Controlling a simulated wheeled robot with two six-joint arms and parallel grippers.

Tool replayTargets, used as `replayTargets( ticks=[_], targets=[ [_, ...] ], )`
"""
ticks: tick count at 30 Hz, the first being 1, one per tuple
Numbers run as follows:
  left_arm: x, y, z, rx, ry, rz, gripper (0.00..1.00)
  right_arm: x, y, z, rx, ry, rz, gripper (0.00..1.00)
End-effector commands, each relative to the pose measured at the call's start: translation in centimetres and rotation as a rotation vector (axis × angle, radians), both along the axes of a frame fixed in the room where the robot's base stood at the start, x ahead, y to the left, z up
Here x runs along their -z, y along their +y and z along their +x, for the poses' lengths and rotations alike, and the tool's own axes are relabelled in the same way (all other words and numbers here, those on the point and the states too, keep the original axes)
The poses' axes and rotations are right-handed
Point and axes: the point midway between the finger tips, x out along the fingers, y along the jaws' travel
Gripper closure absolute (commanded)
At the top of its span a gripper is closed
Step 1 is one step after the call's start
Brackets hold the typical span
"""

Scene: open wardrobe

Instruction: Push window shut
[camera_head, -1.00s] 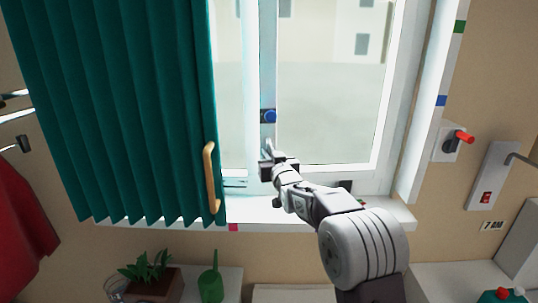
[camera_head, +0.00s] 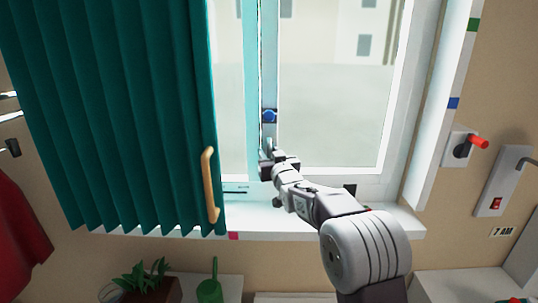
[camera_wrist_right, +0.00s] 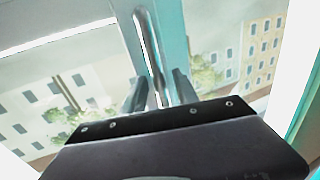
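The window (camera_head: 335,110) has pale frames and glass panes, with light buildings outside. Its upright middle stile (camera_head: 270,60) carries a blue round knob (camera_head: 269,115). My right gripper (camera_head: 270,160) is at the lower part of this stile, just below the knob. I cannot tell whether a finger touches the stile. The left part of the window is hidden behind the curtain. My left gripper is not in view.
A teal curtain (camera_head: 110,110) with a wooden handle (camera_head: 209,185) hangs at the left. The white sill (camera_head: 270,222) runs below the window. A red-levered switch (camera_head: 462,147) and a wall plate (camera_head: 497,190) are at the right. A plant (camera_head: 148,275) and a green watering can (camera_head: 209,290) stand below.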

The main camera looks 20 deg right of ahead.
Motion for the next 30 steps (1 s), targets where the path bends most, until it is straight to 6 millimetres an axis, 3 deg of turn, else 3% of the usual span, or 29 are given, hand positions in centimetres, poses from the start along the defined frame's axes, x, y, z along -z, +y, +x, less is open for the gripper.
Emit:
replayTargets(
  ticks=[5, 12, 16, 27, 29, 30],
  targets=[
    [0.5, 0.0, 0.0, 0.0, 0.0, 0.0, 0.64, 0.1, 0.0, -1.0, 0.0, 0.0, 0.0, 0.64],
    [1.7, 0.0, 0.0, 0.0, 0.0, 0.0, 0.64, 0.3, -0.1, -6.3, 0.0, -0.001, 0.001, 0.64],
    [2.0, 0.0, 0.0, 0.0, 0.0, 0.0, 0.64, 0.2, -0.1, -8.2, 0.0, 0.0, 0.001, 0.64],
    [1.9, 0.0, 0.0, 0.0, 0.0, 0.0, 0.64, 0.0, -0.1, -8.9, 0.0, 0.001, 0.001, 0.64],
    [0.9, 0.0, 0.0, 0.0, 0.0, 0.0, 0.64, -1.1, 0.2, -9.0, -0.005, -0.001, 0.0, 0.64],
    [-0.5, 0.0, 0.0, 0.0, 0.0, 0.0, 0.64, -2.6, 0.6, -9.1, -0.013, -0.004, 0.0, 0.64]
  ],
)
